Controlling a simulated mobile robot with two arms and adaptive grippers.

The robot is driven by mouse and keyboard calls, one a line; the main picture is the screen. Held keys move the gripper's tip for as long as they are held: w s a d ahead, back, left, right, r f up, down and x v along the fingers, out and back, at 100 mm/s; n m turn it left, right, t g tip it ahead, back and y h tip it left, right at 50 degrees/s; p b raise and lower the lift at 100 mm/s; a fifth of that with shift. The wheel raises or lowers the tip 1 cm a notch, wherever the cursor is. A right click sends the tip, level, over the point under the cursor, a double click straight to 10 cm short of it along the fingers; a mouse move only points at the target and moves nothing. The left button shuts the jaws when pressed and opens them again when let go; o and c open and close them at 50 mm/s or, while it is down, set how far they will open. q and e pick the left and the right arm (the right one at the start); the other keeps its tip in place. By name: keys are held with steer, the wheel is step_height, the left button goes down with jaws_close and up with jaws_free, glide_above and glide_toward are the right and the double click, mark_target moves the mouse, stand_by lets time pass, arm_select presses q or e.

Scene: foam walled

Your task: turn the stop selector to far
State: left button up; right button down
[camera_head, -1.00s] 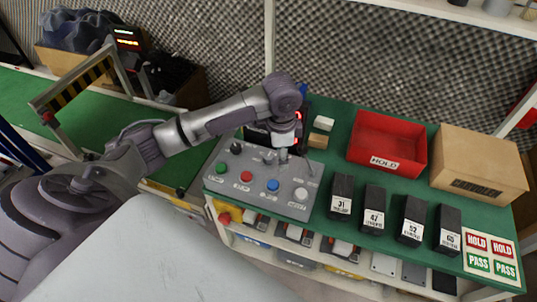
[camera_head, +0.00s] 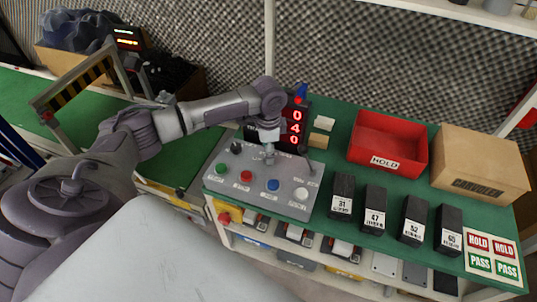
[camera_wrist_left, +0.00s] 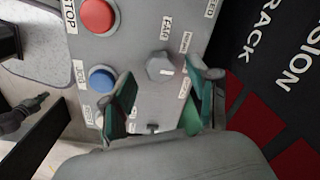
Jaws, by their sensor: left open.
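The stop selector is a grey faceted knob (camera_wrist_left: 160,67) on the grey control panel (camera_head: 232,188). In the left wrist view, a FAR label (camera_wrist_left: 166,27) sits above it and other labels lie to its right. A pale mark on the knob lies right of its centre, not towards FAR. My left gripper (camera_wrist_left: 163,92) is open, with one green-padded finger on each side just below the knob in that view; contact cannot be told. In the head view the left gripper (camera_head: 270,156) is over the panel's back part and hides the knob. My right gripper is not in view.
The panel carries green (camera_head: 221,169), red (camera_head: 246,176), blue (camera_head: 273,185) and white (camera_head: 301,194) buttons. A lit red display (camera_head: 296,128) stands behind it. A red HOLD bin (camera_head: 388,140), a cardboard box (camera_head: 480,162) and several black blocks (camera_head: 375,207) are to the right.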

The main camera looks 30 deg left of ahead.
arm_select(q)
steer(key=shift+f, duration=1.15)
jaws_close()
steer(key=shift+r+p, duration=0.15)
steer(key=shift+p, duration=0.2)
steer(key=n+p, duration=0.9)
steer(key=p, duration=0.2)
steer(key=shift+d+r+p, duration=0.1)
steer(key=shift+d+p, duration=0.05)
steer(key=shift+p, duration=0.15)
steer(key=n+p, duration=0.3)
steer(key=n, duration=0.1)
steer(key=shift+w+n+p, duration=0.1)
steer(key=shift+n+p, duration=1.15)
steer(key=shift+n, duration=1.15)
steer(key=shift+f, duration=0.2)
